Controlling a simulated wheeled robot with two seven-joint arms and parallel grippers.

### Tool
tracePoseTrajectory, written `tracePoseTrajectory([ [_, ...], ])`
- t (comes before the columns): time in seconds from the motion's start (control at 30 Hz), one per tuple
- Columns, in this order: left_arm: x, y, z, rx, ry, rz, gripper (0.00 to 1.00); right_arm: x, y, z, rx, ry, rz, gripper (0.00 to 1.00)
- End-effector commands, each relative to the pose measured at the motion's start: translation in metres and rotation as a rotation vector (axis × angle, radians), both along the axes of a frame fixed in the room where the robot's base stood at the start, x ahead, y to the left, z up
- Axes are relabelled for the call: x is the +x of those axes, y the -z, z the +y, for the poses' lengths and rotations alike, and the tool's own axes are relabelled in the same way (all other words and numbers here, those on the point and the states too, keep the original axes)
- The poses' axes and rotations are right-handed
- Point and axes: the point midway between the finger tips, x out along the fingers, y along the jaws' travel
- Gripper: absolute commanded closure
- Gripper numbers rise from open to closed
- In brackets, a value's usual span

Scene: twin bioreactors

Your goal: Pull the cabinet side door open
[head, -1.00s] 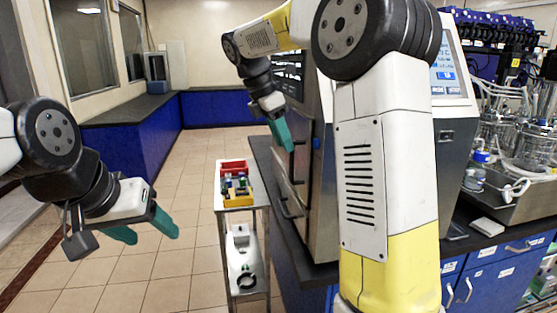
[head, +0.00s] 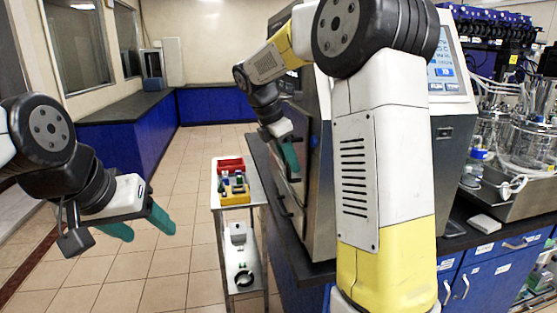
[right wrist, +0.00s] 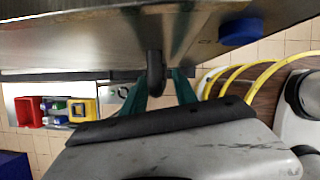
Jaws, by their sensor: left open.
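The steel cabinet (head: 321,200) stands on the dark bench, right of centre in the head view, partly behind my right arm. Its side face fills the top of the right wrist view, with a dark door handle (right wrist: 155,72) standing out from it. My right gripper (head: 291,157) is at this side face. In the right wrist view its two green fingers (right wrist: 160,88) are spread, one on each side of the handle, with small gaps visible. I cannot tell whether the door is ajar. My left gripper (head: 143,227) is open and empty over the floor at the left.
A narrow cart (head: 262,192) with a red bin (head: 231,163) and a yellow bin (head: 236,198) stands close to the bench, below and left of my right gripper. A blue knob (right wrist: 241,31) protrudes from the cabinet. The tiled floor left of the cart is clear.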

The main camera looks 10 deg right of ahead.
Motion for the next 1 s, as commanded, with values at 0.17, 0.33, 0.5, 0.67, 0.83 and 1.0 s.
tracePoseTrajectory([
  [0.17,0.0,0.0,0.0,0.0,0.0,0.0,0.39,0.0001,-0.0002,0.0,0.0,0.0,0.0,0.76],
  [0.33,0.0,0.0,0.0,0.0,0.0,0.0,0.39,0.0001,-0.0004,0.0001,0.0,0.0,0.0,1.0],
  [0.5,0.0,0.0,0.0,0.0,0.0,0.0,0.39,0.0001,-0.0006,0.0002,0.0,0.0,-0.001,1.0],
  [0.67,0.0,0.0,0.0,0.0,0.0,0.0,0.39,0.0002,-0.0007,0.0002,0.0,0.0,-0.001,1.0],
  [0.83,0.0,0.0,0.0,0.0,0.0,0.0,0.39,0.0001,-0.0009,0.0003,0.0,0.0,-0.001,1.0],
  [1.0,0.0,0.0,0.0,0.0,0.0,0.0,0.39,0.0001,-0.001,0.0003,0.0,0.0,-0.001,1.0],
])
